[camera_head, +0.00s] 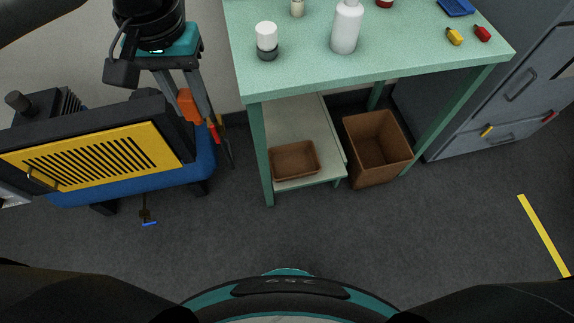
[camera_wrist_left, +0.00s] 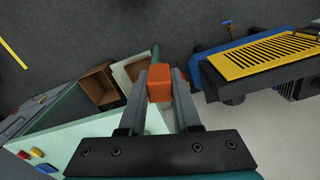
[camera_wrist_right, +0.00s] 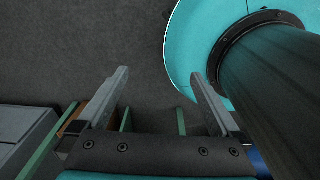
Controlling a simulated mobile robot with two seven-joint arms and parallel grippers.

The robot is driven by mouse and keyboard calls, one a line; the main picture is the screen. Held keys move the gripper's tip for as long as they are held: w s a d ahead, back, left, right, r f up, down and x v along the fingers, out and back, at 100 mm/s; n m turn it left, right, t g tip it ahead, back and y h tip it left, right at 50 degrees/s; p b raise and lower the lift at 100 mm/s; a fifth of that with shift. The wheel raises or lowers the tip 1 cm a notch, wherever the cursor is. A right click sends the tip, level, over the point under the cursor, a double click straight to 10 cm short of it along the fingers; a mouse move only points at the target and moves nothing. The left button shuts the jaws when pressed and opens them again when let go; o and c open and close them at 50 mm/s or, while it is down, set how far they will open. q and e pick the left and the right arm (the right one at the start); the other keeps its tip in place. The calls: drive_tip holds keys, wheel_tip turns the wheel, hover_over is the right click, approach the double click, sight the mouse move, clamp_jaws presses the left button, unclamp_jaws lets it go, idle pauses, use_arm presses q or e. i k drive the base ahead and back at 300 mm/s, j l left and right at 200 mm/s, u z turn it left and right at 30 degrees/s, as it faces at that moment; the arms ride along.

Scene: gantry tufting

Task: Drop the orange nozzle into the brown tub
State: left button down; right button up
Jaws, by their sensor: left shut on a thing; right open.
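My left gripper (camera_head: 198,112) is shut on the orange nozzle (camera_head: 188,104), a small block that also shows between the fingers in the left wrist view (camera_wrist_left: 159,84). It is held in the air left of the green table. A deep, open brown tub (camera_head: 377,150) stands on the floor under the table's right side; it looks empty. A shallower brown container (camera_head: 294,161) sits on the low shelf, closer to the gripper. Both also show in the left wrist view, the tub (camera_wrist_left: 96,83) left of the shelf. My right gripper (camera_wrist_right: 158,76) is open and empty, outside the head view.
The green table (camera_head: 300,75) carries a white bottle (camera_head: 345,28), a white-capped jar (camera_head: 266,40) and small coloured items. Its front left leg (camera_head: 266,160) stands between my left gripper and the containers. A yellow-grilled machine (camera_head: 95,155) is at left, grey drawers at right. The front floor is clear.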

sight(289, 164)
drive_tip(key=i+l+u, duration=0.15)
drive_tip(key=l, duration=0.15)
drive_tip(key=i+l+u, duration=0.15)
drive_tip(key=l, duration=0.15)
drive_tip(key=l+u, duration=0.1)
drive_tip(key=l, duration=0.25)
drive_tip(key=i+l+u, duration=0.15)
drive_tip(key=l, duration=0.2)
